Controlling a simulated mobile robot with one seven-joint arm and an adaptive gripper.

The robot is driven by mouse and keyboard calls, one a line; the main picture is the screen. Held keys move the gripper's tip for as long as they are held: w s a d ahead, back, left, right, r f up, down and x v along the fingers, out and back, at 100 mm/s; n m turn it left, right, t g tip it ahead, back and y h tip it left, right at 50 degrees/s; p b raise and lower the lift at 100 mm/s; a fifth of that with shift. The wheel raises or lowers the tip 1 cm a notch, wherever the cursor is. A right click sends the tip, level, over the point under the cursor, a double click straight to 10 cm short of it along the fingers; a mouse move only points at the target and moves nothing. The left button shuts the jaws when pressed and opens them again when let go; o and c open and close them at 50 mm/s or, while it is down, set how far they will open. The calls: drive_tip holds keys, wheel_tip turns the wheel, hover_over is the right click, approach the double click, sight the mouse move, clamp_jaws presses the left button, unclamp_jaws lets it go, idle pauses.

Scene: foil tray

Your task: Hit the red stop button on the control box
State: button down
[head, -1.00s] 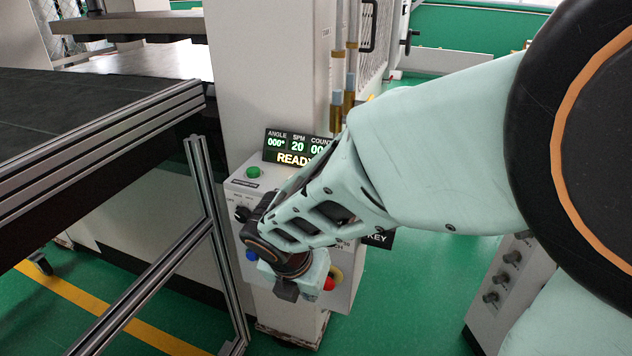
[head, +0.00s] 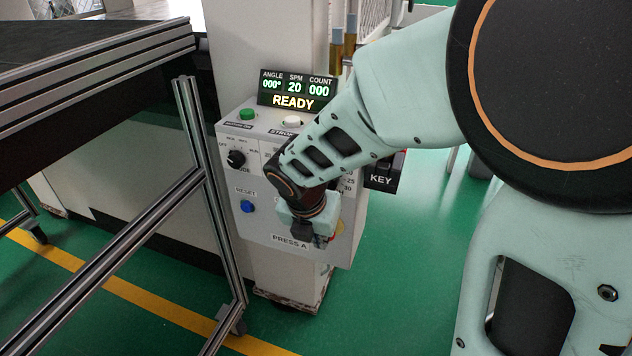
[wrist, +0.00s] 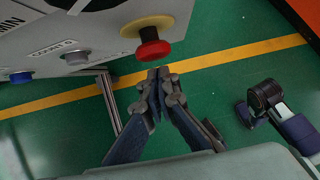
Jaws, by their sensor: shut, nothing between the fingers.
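The grey control box (head: 265,225) stands in the middle of the head view, labelled PRESS A. Its red stop button (wrist: 153,48) is a mushroom head on a yellow collar (wrist: 146,26), clear at the top centre of the wrist view. In the head view my gripper hides most of the button; only a little red and yellow shows beside it. My gripper (wrist: 158,74) is shut and empty, its fingertips just below the button in the wrist view. In the head view my gripper (head: 302,232) is in front of the box's lower right. I cannot tell whether it touches.
The box also carries a green button (head: 247,114), a white button (head: 292,121), a black mode knob (head: 236,158) and a blue reset button (head: 247,206). The display (head: 297,92) reads READY. A metal frame (head: 205,185) stands close on the left. Green floor is open at right.

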drive_tip(key=shift+w+d, duration=0.15)
drive_tip(key=shift+w, duration=0.2)
